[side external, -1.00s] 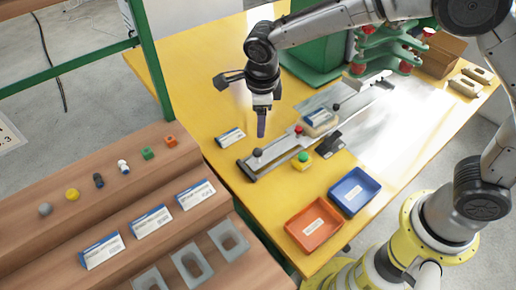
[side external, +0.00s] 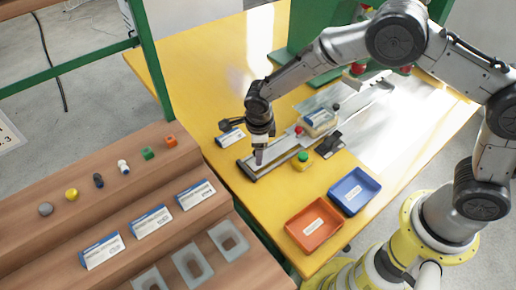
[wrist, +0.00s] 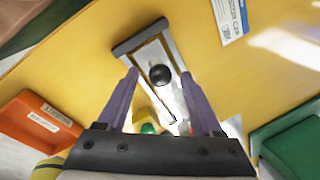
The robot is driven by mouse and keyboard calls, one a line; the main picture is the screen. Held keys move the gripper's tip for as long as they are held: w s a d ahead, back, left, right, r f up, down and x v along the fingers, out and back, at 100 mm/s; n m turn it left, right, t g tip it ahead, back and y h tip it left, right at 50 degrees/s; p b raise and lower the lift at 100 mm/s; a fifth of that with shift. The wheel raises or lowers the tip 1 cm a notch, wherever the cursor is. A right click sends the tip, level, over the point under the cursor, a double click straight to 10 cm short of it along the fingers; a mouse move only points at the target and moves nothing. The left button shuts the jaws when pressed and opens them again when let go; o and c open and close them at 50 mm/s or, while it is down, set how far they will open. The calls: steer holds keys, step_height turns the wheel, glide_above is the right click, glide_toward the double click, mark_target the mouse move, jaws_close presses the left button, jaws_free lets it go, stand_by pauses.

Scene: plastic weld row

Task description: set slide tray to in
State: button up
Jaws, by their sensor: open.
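The slide tray's grey metal track (side external: 283,149) runs diagonally across the yellow table, with a dark end bar at its near left end. In the wrist view, the round black knob (wrist: 160,75) stands on the metal strip of the track (wrist: 151,48). My gripper (side external: 259,160) points down over this near end, and the knob is hidden behind it in the side view. In the wrist view my gripper (wrist: 160,73) is open, with one purple finger on each side of the knob. Whether a finger touches it I cannot tell.
A blue-and-white box (side external: 320,121) sits farther along the track. A green button (side external: 302,157) and a black bracket (side external: 329,145) stand beside it. Orange (side external: 314,224) and blue (side external: 354,191) trays lie in front. Another box (side external: 230,137) lies left of my gripper.

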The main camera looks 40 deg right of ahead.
steer(key=shift+f, duration=0.2)
jaws_close()
stand_by(0.3)
stand_by(1.1)
